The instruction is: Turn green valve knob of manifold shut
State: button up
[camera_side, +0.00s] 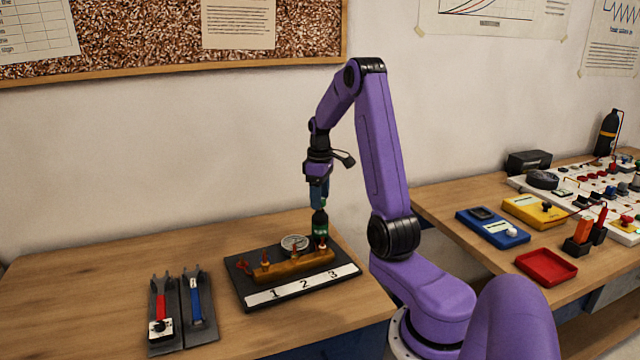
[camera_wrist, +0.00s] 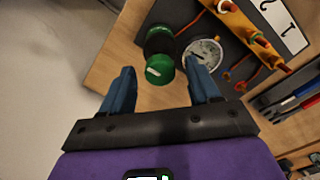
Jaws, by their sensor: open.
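The manifold (camera_side: 290,268) is a brass pipe on a black board with a white strip numbered 1, 2, 3. The green valve knob (camera_side: 321,228), black with green, stands upright near number 3. In the wrist view the green knob (camera_wrist: 160,68) shows a white mark on its end. A round white gauge (camera_side: 294,242) sits behind the pipe; it also shows beside the knob in the wrist view (camera_wrist: 203,54). My gripper (camera_side: 318,204) is open, pointing down just above the knob. In the wrist view its blue fingertips (camera_wrist: 161,66) lie either side of the knob; contact cannot be told.
Dark holders with a red-handled tool (camera_side: 160,302) and a blue-handled tool (camera_side: 195,296) lie left of the manifold. On the right table are a blue meter (camera_side: 492,230), a yellow meter (camera_side: 533,211) and a red tray (camera_side: 547,267). The left table's far-left area is clear.

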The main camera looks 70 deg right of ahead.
notch_tip(320, 180, up, 17)
jog(key=shift+r, duration=0.2)
dwell(0.3)
jog(key=shift+a, duration=0.1)
dwell(0.3)
jog(key=w+a+f+n, duration=0.1)
jog(key=a+f+n, duration=0.2)
jog(key=a, duration=1)
jog(key=w+a+f+n, duration=0.1)
jog(key=a+f+n, duration=0.1)
jog(key=a, duration=1)
jog(key=s+a+f+n, duration=0.3)
jog(key=s+a+f, duration=0.1)
jog(key=s+a, duration=0.55)
jog(key=s+a+f+n, duration=0.1)
jog(key=s+f, duration=0.1)
jog(key=s, duration=0.4)
jog(key=s+a+f+n, duration=0.2)
jog(key=s, duration=0.5)
jog(key=shift+f+n, duration=0.15)
jog(key=shift+n, duration=0.15)
